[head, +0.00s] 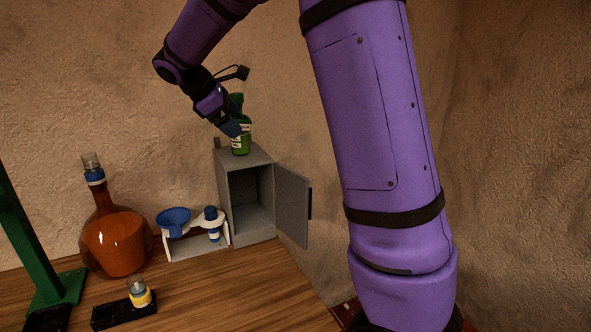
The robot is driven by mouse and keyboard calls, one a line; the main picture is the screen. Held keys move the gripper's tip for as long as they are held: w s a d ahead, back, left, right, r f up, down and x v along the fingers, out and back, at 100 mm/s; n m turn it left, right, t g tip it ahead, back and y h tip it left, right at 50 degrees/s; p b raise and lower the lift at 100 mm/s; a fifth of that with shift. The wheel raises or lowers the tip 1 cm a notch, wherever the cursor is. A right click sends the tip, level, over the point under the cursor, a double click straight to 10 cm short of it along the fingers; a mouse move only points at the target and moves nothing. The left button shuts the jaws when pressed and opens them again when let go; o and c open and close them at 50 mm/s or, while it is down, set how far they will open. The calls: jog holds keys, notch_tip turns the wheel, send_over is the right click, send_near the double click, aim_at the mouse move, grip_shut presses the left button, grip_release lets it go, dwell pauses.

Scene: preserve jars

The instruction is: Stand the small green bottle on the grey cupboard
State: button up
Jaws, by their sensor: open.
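The small green bottle (241,141) with a pale label stands upright on top of the grey cupboard (224,164). My gripper (236,130) is open at the bottle's left side, its blue fingertips overlapping the bottle in the picture. I cannot tell whether a finger touches it. The gripper and fingertips hide part of the bottle's left side. The cupboard stands at the back right of the wooden table, and its door (292,206) hangs open to the right, showing an empty inside.
A white stand (183,252) with a blue funnel (174,220) and a small blue-capped bottle (212,224) is left of the cupboard. A large amber flask (117,243), a green post (22,240) and a black holder with a yellow-ringed jar (140,293) are further left. The front right tabletop is bare.

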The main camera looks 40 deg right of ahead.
jog(key=s+a+m+t+y, duration=0.3)
jog(key=s+a+m+y, duration=0.1)
jog(key=s, duration=1.2)
jog(key=s+a+m+t+y, duration=0.3)
jog(key=s+m, duration=0.4)
jog(key=s, duration=0.9)
jog(key=shift+s+a+f+y, duration=0.25)
jog(key=shift+a+f+y, duration=0.05)
jog(key=shift+a+y, duration=0.1)
